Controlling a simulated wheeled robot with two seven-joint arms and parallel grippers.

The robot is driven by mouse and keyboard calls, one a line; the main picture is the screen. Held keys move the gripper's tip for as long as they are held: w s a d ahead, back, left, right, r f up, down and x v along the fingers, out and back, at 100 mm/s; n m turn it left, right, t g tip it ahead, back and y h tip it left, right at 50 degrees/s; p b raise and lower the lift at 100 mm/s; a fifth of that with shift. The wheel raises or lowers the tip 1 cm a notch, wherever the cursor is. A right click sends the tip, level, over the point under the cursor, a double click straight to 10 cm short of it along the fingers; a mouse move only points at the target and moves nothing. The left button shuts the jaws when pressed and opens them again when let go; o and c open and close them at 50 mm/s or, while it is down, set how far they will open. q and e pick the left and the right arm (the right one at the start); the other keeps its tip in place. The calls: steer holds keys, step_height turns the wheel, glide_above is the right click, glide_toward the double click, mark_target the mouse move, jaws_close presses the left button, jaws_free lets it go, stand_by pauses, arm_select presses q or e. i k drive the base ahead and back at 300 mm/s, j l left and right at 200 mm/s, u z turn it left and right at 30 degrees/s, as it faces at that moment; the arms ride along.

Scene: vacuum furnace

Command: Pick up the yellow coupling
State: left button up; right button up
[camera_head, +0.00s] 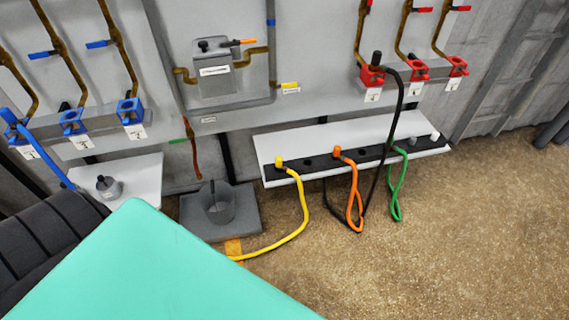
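The yellow coupling (279,162) stands upright at the left end of the black strip on a white shelf (330,135) below the wall panel. A yellow hose (304,205) runs from it, down to the floor and left. The orange coupling (337,151) stands to its right on the same strip, with an orange hose (354,195) hanging down. Neither of my grippers shows in the head view, so nothing is seen near or touching the yellow coupling.
A black hose (400,95) rises from the shelf area to the left red port (373,75). A green hose (395,190) hangs at the shelf's right. A grey block with a cup (217,207) stands left of the shelf. Open floor (460,240) lies at the right.

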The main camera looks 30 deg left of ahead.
mark_target(279, 159)
steer(key=u, duration=2.1)
steer(key=i+l+z, duration=0.1)
steer(key=i+l, duration=0.45)
